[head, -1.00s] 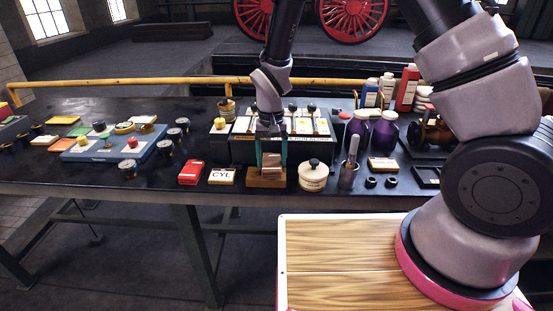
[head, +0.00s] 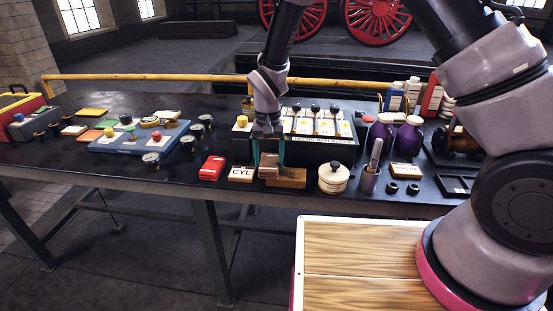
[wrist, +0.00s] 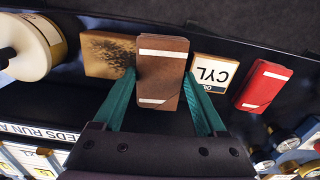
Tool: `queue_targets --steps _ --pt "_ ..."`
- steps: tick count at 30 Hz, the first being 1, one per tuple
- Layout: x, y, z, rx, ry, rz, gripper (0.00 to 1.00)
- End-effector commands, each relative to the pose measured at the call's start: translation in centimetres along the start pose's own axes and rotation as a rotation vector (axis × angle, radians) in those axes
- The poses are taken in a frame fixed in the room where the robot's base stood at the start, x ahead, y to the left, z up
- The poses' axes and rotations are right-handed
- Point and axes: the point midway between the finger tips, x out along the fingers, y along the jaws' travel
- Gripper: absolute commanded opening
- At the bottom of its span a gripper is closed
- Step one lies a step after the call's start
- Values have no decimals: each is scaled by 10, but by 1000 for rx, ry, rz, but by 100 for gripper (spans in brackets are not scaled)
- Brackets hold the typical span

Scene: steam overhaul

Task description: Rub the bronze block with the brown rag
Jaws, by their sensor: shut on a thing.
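My gripper (head: 268,150) is shut on the brown rag (head: 268,165), a folded brown pad with pale stripes. In the wrist view the rag (wrist: 162,60) sits between the teal fingers. The bronze block (head: 291,179) lies on the dark bench, just right of the rag in the head view. In the wrist view the block (wrist: 104,54) is left of the rag, its face marked with a dark sooty patch. The rag overlaps the block's near end in both views; I cannot tell whether they touch.
A CYL block (head: 241,174) and a red pack (head: 211,168) lie left of the rag. A white lidded pot (head: 333,178) stands right of the block. A dark rack with labelled cards (head: 318,125) is behind. A blue tray (head: 118,146) lies farther left.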

Motion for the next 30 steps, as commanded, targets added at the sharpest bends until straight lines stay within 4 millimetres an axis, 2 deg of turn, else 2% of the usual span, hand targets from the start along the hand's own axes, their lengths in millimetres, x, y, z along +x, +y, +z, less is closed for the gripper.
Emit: queue_targets --steps 8,21,30 --pt "3 -1 0 1 0 0 30" --pt "6 32 2 2 0 0 30" --pt "7 45 2 3 0 0 30"
